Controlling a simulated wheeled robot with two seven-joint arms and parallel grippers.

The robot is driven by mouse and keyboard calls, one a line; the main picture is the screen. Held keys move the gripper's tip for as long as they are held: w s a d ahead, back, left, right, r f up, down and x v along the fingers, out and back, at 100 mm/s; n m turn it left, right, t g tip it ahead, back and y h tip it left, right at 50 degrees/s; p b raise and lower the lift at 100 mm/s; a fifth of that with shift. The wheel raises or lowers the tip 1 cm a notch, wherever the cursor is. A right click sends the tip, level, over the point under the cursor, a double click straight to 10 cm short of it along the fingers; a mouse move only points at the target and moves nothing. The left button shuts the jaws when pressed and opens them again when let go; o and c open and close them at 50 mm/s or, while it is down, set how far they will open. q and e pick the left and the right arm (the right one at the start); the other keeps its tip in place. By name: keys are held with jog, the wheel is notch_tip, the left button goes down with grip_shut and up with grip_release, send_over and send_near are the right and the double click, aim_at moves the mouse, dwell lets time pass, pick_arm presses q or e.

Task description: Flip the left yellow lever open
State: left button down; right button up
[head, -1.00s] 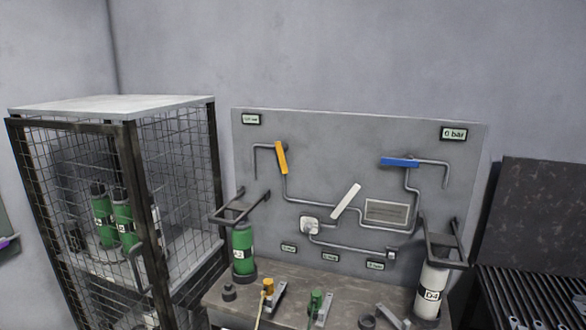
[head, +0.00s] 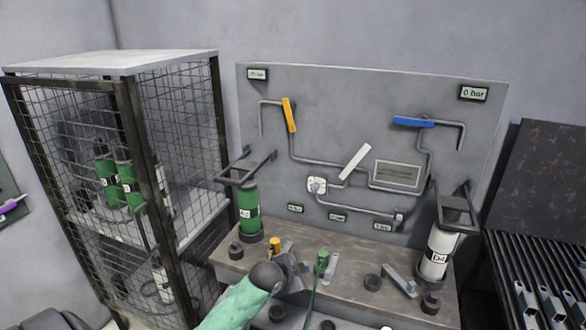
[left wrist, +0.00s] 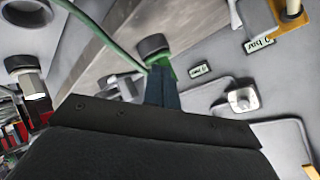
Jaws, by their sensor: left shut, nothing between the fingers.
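The left yellow lever (head: 289,115) is on the grey wall panel, at the upper left pipe. It stands steep, its top leaning slightly left. My right gripper is in neither view.
A blue lever (head: 413,122) and a white lever (head: 355,162) share the panel (head: 330,95). A green cylinder (head: 249,212) and a white cylinder (head: 437,252) stand at the bench sides. A mesh cage (head: 150,75) is at left. Small parts lie on the bench (head: 345,258).

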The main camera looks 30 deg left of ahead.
pick_arm(q)
jog(key=w+a+r+m+t, duration=0.2)
jog(key=w+a+r, duration=0.2)
jog(key=r, duration=0.5)
jog(key=w+a+r+m+t, duration=0.15)
jog(key=w+a+r, duration=0.3)
jog(key=r, duration=0.45)
jog(key=m+t, duration=0.3)
jog(key=t, duration=0.1)
send_near(293, 126)
jog(key=d+r, duration=0.2)
jog(key=d, duration=0.3)
jog(key=w+p, duration=0.5)
jog(key=w, duration=0.4)
jog(key=a, duration=0.1)
jog(key=a+p, duration=0.2)
jog(key=shift+s+a+f+h, duration=0.1)
jog(key=shift+s+f+h, duration=0.2)
jog(key=shift+s+h, duration=0.1)
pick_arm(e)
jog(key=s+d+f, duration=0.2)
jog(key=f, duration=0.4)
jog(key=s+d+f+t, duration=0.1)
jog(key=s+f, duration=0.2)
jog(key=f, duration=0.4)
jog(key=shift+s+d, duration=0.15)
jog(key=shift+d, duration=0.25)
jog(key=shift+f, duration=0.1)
